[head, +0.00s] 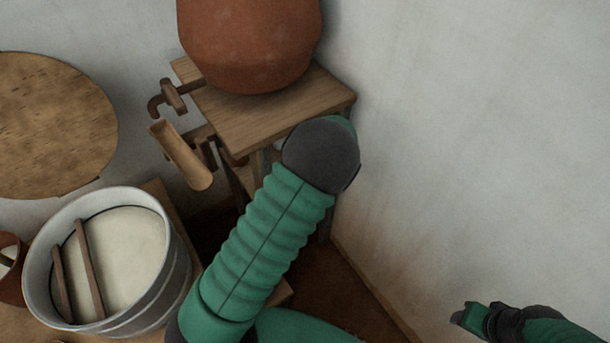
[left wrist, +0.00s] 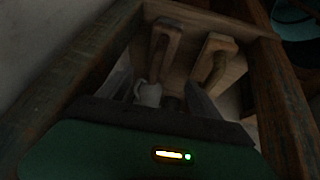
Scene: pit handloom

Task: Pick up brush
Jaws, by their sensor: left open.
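In the left wrist view, two wooden-handled tools lie in a dark wooden frame, a left one (left wrist: 165,45) and a right one (left wrist: 213,60). I cannot tell which is the brush; no bristles show clearly. My left gripper (left wrist: 158,88) is open, its grey fingers apart and pointing at these tools. A small pale thing (left wrist: 148,94) shows between the fingers, not clearly gripped. In the head view my left arm hides this gripper near the wooden stand. My right gripper (head: 470,316) is at the lower right, far from the stand; its jaws are unclear.
A wooden stand (head: 270,115) carries a large clay pot (head: 250,45). Wooden pieces (head: 180,155) stick out at its left. A metal tub (head: 180,265) of pale content stands lower left, below a round wooden board (head: 50,125). A white wall (head: 480,150) bounds the right.

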